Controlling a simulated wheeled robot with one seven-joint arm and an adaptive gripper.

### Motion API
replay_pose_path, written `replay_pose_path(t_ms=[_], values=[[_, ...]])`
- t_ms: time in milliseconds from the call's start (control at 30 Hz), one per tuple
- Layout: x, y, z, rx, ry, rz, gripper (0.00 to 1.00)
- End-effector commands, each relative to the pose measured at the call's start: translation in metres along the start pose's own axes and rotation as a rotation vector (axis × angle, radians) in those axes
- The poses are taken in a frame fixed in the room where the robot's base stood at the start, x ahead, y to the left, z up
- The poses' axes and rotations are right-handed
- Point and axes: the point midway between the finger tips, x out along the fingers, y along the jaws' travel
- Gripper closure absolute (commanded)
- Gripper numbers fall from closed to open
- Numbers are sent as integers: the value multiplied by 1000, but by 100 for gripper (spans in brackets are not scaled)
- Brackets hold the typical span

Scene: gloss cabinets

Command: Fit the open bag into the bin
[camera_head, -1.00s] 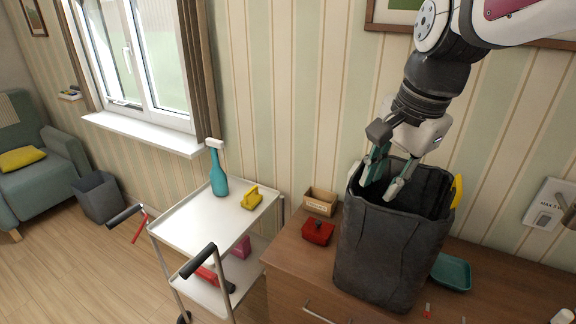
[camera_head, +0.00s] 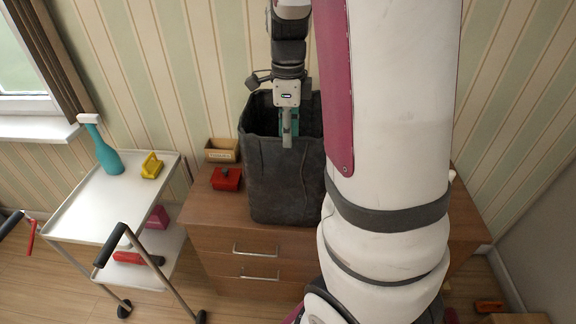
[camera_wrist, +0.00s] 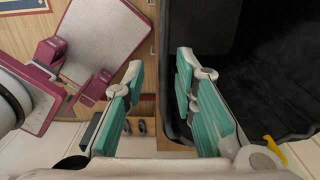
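The open bag (camera_head: 284,180) is a dark grey, upright sack standing on the wooden dresser, mouth up. In the wrist view its dark inside (camera_wrist: 255,65) fills the right side. My gripper (camera_head: 290,138) is at the bag's front rim, pointing down. In the wrist view my gripper (camera_wrist: 163,100) has its teal-padded fingers spread apart, the right one over the bag's opening and the left one outside it. The rim lies between them; I see no grip on it. The bin is not in view now.
The dresser (camera_head: 205,212) also holds a red box (camera_head: 226,179) and a small tan box (camera_head: 221,150). A white trolley (camera_head: 75,210) with a teal bottle (camera_head: 104,152) and a yellow object (camera_head: 152,165) stands to the left. My arm hides the dresser's right part.

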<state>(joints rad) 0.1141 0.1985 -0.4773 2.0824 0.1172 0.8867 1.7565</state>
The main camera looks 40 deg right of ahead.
Motion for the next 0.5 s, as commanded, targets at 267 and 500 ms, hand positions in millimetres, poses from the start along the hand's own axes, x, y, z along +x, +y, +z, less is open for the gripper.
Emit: replay_pose_path(t_ms=[267, 500], values=[[20, 0, 0, 1, 1, 2, 74], [53, -2, 2, 1, 2, 3, 74]])
